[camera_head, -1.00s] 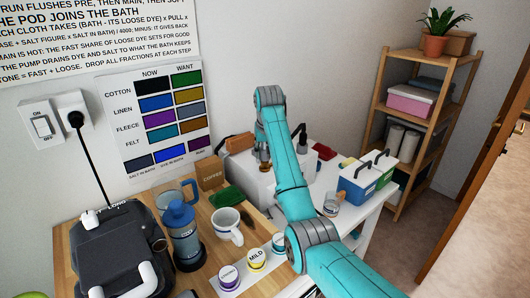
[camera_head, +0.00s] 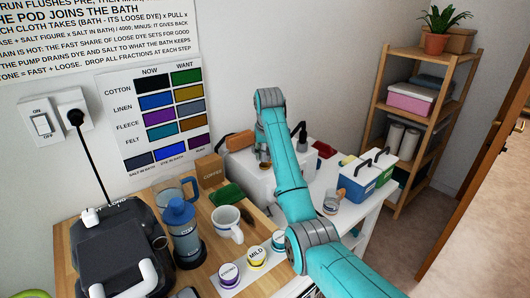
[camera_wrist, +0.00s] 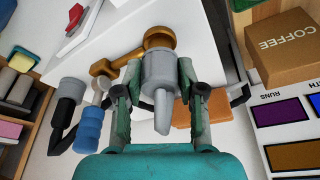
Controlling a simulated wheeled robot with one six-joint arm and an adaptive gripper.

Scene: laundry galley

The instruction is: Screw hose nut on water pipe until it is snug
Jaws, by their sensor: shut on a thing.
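My gripper (camera_wrist: 160,92) is shut on a grey hose nut (camera_wrist: 158,70) in the wrist view, one finger on each side. A short, paler grey hose end (camera_wrist: 162,112) sticks out of the nut towards the camera. The brass water pipe (camera_wrist: 130,61) lies just beyond the nut, its rounded end partly behind it. I cannot tell how far the nut is threaded on. In the head view the brass-coloured part (camera_head: 264,153) shows beside my arm, above a white appliance. My arm mostly hides the nut and fingers there.
An orange block (camera_wrist: 205,108) and the coffee box (camera_wrist: 280,45) are close by on the right in the wrist view. Blue and black fittings (camera_wrist: 88,128) lie on the left. The counter holds a mug (camera_head: 226,224), jars and a blue-lidded bottle (camera_head: 184,232).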

